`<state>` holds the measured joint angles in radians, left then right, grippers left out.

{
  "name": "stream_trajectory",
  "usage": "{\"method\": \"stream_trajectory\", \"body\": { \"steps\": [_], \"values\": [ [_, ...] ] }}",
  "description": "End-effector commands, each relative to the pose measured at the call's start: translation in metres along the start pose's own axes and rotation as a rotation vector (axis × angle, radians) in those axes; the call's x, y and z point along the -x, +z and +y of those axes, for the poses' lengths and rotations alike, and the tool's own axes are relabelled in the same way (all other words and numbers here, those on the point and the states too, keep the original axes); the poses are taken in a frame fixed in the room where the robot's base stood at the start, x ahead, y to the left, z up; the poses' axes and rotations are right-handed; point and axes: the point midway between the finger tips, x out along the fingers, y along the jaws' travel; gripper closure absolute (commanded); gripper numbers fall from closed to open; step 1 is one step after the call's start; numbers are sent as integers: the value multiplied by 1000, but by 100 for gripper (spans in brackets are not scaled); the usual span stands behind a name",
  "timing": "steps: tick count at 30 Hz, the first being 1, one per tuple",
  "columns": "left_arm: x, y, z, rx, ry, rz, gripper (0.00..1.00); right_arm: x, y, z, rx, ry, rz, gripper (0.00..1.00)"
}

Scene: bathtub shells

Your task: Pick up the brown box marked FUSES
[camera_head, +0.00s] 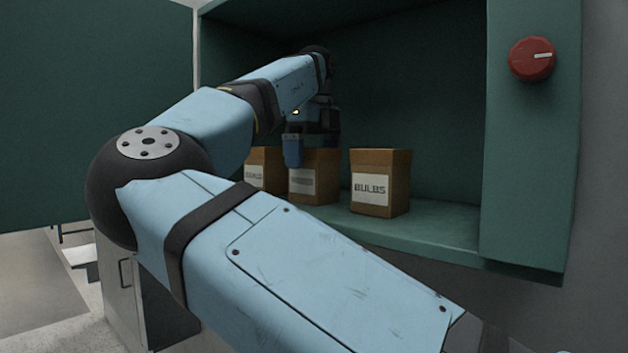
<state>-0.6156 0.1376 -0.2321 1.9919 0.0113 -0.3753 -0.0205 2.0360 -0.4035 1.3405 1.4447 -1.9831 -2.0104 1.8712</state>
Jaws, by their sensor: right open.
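Three brown boxes stand in a row on the shelf of a green cabinet. The right box (398,172) has a white label reading BULBS. The middle box (326,168) and the left box (268,158) also carry white labels, but I cannot read their print clearly, so I cannot tell which is FUSES. My right gripper (302,150) is open, pointing down at the upper left of the middle box; it covers part of that box. I cannot tell whether it touches the box. My left gripper is out of view.
The green cabinet (440,225) has a side wall close to the right of the BULBS box and a red knob (531,59) on its right frame. Shelf room is free right of the boxes. A pale cabinet (118,285) stands below left.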

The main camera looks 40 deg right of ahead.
Motion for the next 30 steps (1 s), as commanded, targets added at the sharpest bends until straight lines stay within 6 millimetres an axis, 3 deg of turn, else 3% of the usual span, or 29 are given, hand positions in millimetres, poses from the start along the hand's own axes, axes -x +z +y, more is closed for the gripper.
{"method": "stream_trajectory", "body": {
  "steps": [7, 15, 30],
  "values": [
    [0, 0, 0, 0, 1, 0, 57, -1, 0, 0, 0, -1, -1, 2],
    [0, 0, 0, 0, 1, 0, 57, -1, 0, 0, 1, -1, -1, 62],
    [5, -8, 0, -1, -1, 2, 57, 4, -1, -6, -1, -1, -1, 62]
  ]
}}
